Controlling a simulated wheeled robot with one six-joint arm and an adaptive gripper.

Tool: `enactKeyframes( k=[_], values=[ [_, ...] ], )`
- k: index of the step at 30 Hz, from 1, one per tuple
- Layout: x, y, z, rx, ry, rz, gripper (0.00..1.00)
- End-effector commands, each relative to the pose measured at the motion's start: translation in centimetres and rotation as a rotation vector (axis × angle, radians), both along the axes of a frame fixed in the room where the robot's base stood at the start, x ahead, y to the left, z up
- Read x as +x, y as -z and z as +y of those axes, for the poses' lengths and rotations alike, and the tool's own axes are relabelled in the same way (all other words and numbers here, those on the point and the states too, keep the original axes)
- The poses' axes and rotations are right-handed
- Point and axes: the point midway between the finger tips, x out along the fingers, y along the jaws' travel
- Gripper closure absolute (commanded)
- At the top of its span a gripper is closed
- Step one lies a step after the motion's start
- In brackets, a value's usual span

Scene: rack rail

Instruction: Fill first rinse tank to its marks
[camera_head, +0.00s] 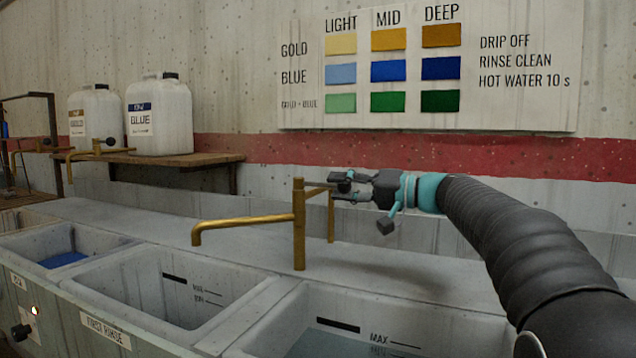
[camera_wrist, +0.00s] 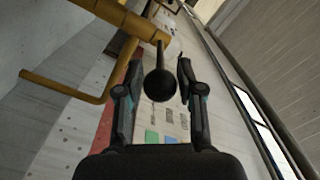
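The first rinse tank (camera_head: 160,325) is a grey basin at the lower middle left of the head view, labelled FIRST RINSE (camera_head: 105,332). Its inner wall has a black bar and level marks (camera_head: 205,296). I see no water in its visible part; its floor is partly hidden. A brass tap (camera_head: 299,235) stands behind, its spout (camera_head: 235,222) pointing left over the tank's back area. No stream shows from the spout. My gripper (camera_head: 340,187) is at the tap's lever. In the wrist view my gripper (camera_wrist: 159,64) is open, its fingers either side of the black ball knob (camera_wrist: 160,86), with gaps visible.
A tank with blue liquid (camera_head: 62,259) is at left, and another tank holding liquid (camera_head: 330,343) is at lower right. GOLD (camera_head: 95,118) and BLUE (camera_head: 160,118) jugs stand on a wooden shelf (camera_head: 215,158). A colour chart (camera_head: 500,100) hangs on the wall.

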Motion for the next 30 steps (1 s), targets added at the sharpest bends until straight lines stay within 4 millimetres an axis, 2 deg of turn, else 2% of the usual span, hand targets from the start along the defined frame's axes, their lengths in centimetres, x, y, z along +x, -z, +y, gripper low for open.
enactKeyframes(
  k=[3, 9, 20, 24, 25, 30],
  values=[
    [0.3, -0.1, 1.4, 0.0, 0.005, 0.001, 0.63],
    [0.7, -0.1, 2.6, 0.0, 0.012, 0.0, 0.63],
    [0.8, 0.0, 2.9, 0.0, 0.016, 0.0, 0.63],
    [0.8, 0.0, 2.9, 0.0, 0.016, 0.0, 0.95],
    [0.8, 0.0, 2.9, 0.0, 0.016, 0.0, 1.0],
    [0.8, 0.0, 2.9, 0.0, 0.016, 0.0, 1.0]
  ],
)
